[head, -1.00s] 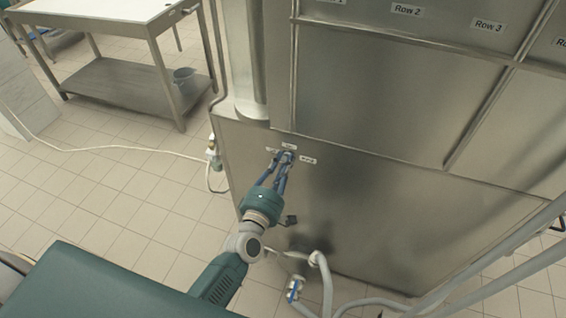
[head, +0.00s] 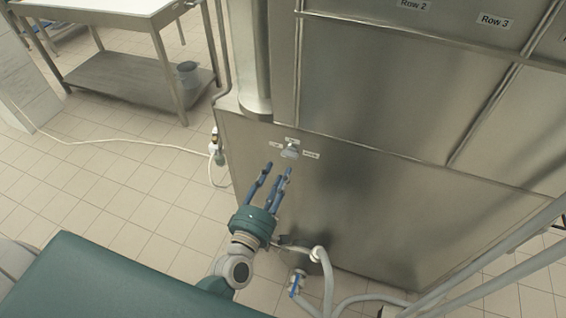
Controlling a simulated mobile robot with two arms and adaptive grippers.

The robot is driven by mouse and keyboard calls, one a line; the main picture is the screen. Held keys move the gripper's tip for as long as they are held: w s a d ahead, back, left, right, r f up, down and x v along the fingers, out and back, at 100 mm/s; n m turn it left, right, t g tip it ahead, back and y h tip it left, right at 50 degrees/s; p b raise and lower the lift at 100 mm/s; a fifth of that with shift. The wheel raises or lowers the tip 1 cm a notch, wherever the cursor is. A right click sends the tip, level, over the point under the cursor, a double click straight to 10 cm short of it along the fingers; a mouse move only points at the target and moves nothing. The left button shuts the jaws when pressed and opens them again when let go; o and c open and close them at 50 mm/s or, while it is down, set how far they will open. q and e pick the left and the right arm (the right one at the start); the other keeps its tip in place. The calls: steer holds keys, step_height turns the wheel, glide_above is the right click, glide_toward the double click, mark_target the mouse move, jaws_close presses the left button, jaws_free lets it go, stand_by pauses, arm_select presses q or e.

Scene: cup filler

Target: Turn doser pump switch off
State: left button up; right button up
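The doser pump switch (head: 290,151) is a small grey knob on the lower steel panel of the machine, with small white labels above it and to its left and right. The label text is too small to read, and I cannot tell the knob's setting. My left gripper (head: 276,172), with blue fingers on a teal body, is just below and left of the switch. Its fingers are spread apart and empty, and a gap shows between them and the knob. My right gripper is not in view.
The steel machine panel (head: 400,215) fills the right side. Grey hoses and a blue-handled valve (head: 296,283) are near the floor below the switch. A steel table (head: 110,85) with a bucket (head: 187,74) stands at the back left. A white cable crosses the tiled floor.

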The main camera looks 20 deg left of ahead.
arm_select(q)
steer(key=shift+s, duration=2.4)
steer(key=s+f+m+g, duration=0.3)
steer(key=s+f+m, duration=0.1)
steer(key=f, duration=0.7)
steer(key=s+f+m+g+h, duration=0.1)
steer(key=s+f+m+g, duration=0.25)
steer(key=f, duration=0.65)
steer(key=s+f+m+g, duration=0.2)
steer(key=s+f+m, duration=0.25)
steer(key=f, duration=0.65)
steer(key=s+a+f+m+g, duration=0.2)
steer(key=s+f, duration=0.3)
steer(key=s, duration=0.4)
steer(key=s+a+f+m+g+y, duration=0.1)
steer(key=s+f+m+g, duration=0.2)
steer(key=s+f, duration=0.3)
steer(key=s+a+f+m+g, duration=0.2)
steer(key=s+f, duration=0.3)
steer(key=s, duration=0.7)
steer(key=shift+a+f+m+g+y, duration=0.3)
steer(key=shift+f+m+g, duration=0.05)
steer(key=shift+m+g, duration=0.4)
